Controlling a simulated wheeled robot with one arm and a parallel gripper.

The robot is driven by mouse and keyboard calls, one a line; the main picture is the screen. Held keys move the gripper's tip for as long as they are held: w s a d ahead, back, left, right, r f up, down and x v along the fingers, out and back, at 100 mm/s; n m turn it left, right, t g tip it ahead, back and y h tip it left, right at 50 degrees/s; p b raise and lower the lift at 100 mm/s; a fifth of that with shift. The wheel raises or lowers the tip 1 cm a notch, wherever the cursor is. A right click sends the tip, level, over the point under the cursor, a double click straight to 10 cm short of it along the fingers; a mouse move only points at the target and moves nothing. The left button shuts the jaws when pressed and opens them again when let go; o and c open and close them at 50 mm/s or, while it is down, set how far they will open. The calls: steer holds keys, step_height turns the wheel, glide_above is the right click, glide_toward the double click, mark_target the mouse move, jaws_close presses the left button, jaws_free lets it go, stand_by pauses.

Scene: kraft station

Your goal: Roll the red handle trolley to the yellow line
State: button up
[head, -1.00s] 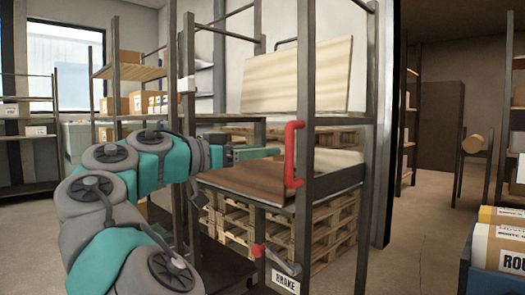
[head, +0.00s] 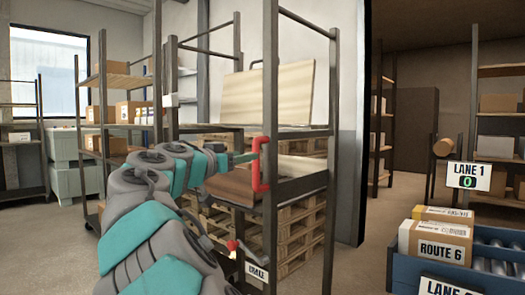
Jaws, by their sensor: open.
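The trolley (head: 273,205) is a dark metal frame with shelves, a red vertical handle (head: 260,172) on its near post and a "BRAKE" label (head: 257,270) low down. A small red-tipped lever (head: 233,245) sits beside that label. My gripper (head: 250,157), with green fingers, is open at the upper part of the handle, reaching in from the left. I cannot tell whether the handle is between the fingers or whether they touch it. No yellow line shows in view.
Wooden pallets (head: 300,225) are stacked at the trolley. A shelving rack (head: 118,82) with boxes stands behind to the left. A blue roller bench (head: 405,270) with a "ROUTE 6" box (head: 436,243) is at the right. Bare floor (head: 350,270) lies between trolley and bench.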

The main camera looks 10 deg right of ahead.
steer(key=shift+p+x, duration=0.75)
steer(key=shift+x, duration=3.2)
steer(key=shift+w+a+f, duration=0.15)
steer(key=shift+a, duration=0.05)
steer(key=shift+c, duration=0.3)
jaws_close()
